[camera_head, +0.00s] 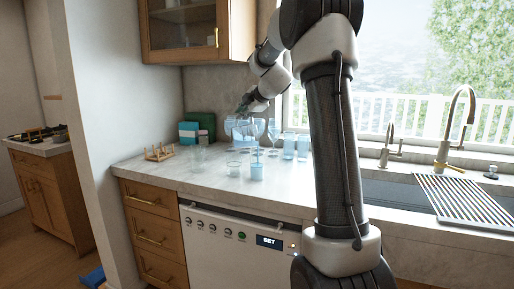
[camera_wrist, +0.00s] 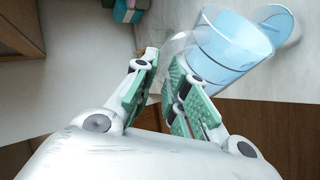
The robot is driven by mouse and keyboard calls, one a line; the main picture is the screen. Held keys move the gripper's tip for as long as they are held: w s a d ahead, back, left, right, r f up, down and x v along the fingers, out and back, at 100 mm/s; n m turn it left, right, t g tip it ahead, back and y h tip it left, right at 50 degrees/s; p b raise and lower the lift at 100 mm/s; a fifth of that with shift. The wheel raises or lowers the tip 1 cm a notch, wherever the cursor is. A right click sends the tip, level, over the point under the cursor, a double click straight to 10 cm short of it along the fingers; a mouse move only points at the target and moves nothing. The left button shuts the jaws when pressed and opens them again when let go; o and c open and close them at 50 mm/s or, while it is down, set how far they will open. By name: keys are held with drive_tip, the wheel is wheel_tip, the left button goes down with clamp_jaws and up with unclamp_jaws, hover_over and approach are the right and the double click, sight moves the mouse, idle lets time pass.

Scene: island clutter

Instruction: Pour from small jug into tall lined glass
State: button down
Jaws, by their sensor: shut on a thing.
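My gripper (camera_head: 248,105) is above the counter in the head view, at the back of the island of glassware. A glass with blue contents (camera_head: 257,172) stands upright in front.
A clear glass (camera_head: 196,156) and a low glass (camera_head: 233,169) stand nearby. Blue-tinted glasses (camera_head: 289,147) stand to the right. A wooden rack (camera_head: 159,153) and a teal box (camera_head: 188,132) are on the left. The front counter edge is clear.

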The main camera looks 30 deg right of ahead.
drive_tip(key=shift+w+a+f+n+g+h, duration=0.2)
drive_tip(key=shift+a+f, duration=0.1)
drive_tip(key=shift+a, duration=0.25)
drive_tip(key=shift+w+a+f+n+g+h, duration=0.1)
drive_tip(key=shift+a+f+n+h, duration=0.15)
drive_tip(key=shift+a, duration=0.25)
drive_tip(key=shift+w+a+f+n+h, duration=0.3)
drive_tip(key=shift+a+f+h, duration=0.15)
drive_tip(key=shift+a+h, duration=0.15)
drive_tip(key=shift+g, duration=0.3)
drive_tip(key=shift+r+n+g+h, duration=0.4)
drive_tip(key=shift+r+n+h, duration=0.1)
drive_tip(key=shift+n+h, duration=0.55)
drive_tip(key=w+a+f+n+g+h, duration=0.1)
drive_tip(key=w+a+f+h, duration=0.1)
drive_tip(key=a+f, duration=0.5)
drive_tip(key=shift+w+f+n+h, duration=0.2)
drive_tip(key=shift+n+h, duration=0.1)
drive_tip(key=shift+h, duration=0.2)
